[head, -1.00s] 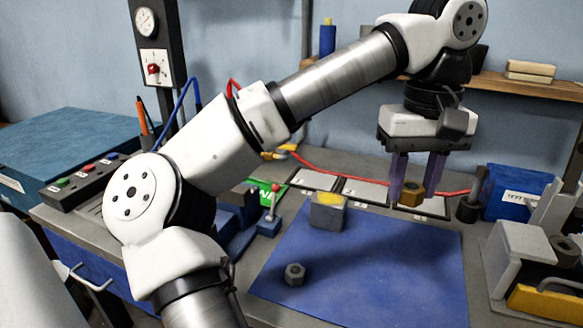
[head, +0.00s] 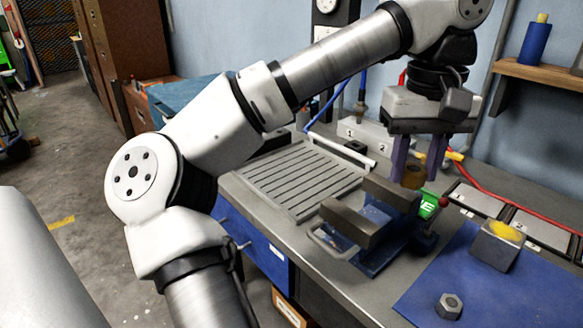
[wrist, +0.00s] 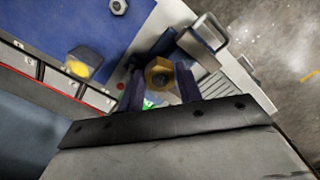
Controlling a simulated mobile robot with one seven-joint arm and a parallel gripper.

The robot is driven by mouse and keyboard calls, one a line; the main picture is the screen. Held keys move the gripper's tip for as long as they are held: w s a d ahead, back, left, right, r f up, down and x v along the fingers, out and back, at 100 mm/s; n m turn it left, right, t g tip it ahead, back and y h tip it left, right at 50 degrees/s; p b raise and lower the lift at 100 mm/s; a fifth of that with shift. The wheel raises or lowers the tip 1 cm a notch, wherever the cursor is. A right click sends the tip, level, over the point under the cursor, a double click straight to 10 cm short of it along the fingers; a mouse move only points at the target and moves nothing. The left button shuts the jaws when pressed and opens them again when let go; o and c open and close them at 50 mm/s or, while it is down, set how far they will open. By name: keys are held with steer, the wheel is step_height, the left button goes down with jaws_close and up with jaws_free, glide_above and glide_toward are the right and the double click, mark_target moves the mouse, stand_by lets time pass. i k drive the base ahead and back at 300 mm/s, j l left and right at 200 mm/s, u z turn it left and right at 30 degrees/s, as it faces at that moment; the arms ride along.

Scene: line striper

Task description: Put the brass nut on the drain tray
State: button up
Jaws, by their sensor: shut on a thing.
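The brass nut (head: 414,175) is held between the purple fingers of my gripper (head: 418,168), in the air above the bench near the blue vise (head: 385,225). In the wrist view the brass nut (wrist: 158,76) sits between the fingertips of my gripper (wrist: 160,82). The drain tray (head: 300,180), a grey ribbed tray, lies on the bench to the left of the gripper in the head view.
The vise, with grey jaws, stands between the tray and the blue mat (head: 480,285). On the mat are a grey nut (head: 449,306) and a block with a yellow top (head: 497,246). A white numbered block (head: 375,135) and a pale pipe stand behind the tray.

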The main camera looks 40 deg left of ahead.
mark_target(293, 170)
steer(key=i+j+u, duration=0.4)
steer(key=i+j, duration=0.4)
steer(key=j, duration=0.15)
